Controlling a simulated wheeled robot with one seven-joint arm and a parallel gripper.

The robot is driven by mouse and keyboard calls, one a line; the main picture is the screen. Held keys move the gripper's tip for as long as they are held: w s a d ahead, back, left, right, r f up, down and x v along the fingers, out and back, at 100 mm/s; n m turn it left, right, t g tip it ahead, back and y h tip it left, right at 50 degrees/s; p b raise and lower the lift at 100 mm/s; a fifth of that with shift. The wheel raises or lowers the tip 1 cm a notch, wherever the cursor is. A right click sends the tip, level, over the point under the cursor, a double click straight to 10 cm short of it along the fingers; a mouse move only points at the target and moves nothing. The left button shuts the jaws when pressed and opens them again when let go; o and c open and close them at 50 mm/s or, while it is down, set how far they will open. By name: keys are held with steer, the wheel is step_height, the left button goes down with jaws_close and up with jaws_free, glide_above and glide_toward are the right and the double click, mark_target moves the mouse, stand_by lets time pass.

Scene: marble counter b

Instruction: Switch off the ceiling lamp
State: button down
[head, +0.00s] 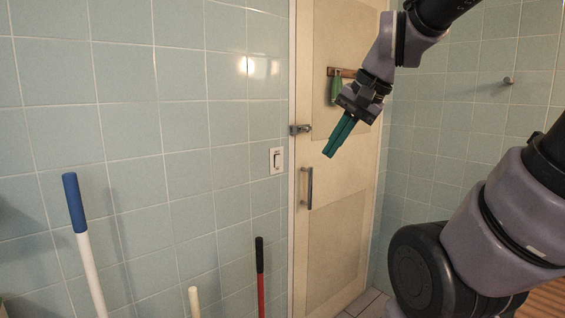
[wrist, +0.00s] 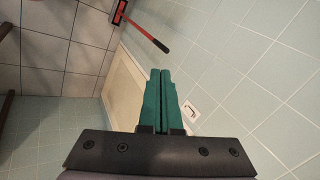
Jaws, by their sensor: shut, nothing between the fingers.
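A light switch (head: 276,160) with a white plate and a dark-edged rocker is on the tiled wall, just left of the door frame. It also shows in the wrist view (wrist: 190,111), close to the right of my fingertips. My gripper (head: 329,153) has green fingers pressed together with nothing between them. In the head view it is to the right of the switch, in front of the door, pointing down and left. It looks apart from the switch. The fingers also show in the wrist view (wrist: 160,74). The ceiling lamp is in neither view.
A cream door (head: 345,190) with a metal handle (head: 309,187) and a latch (head: 300,129) is behind my gripper. Against the wall stand a blue-topped pole (head: 73,203), a red black-gripped handle (head: 260,275) and a pale handle (head: 194,300). A rack (head: 342,72) hangs on the door.

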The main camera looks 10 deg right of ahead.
steer(key=w+a+f+m+y, duration=0.2)
steer(key=w+a+m+y, duration=0.25)
steer(key=w+m, duration=0.5)
steer(key=w+a+f+m+y, duration=0.2)
steer(key=w+a+m+y, duration=0.3)
steer(key=w+m, duration=0.45)
steer(key=w+d+f+m+t+h, duration=0.2)
steer(key=w+d+f+m+t, duration=0.3)
steer(key=w+m, duration=0.4)
steer(key=w+d+f+m+t+h, duration=0.1)
steer(key=w+d+f+m+t, duration=0.5)
steer(key=d+m, duration=0.4)
steer(key=w+f+m, duration=0.1)
steer(key=w+m, duration=0.1)
steer(key=shift+w+d+f+m+t+h, duration=0.25)
steer(key=shift+w+f+m+t+h, duration=0.05)
steer(key=shift+w+f+m+h, duration=0.1)
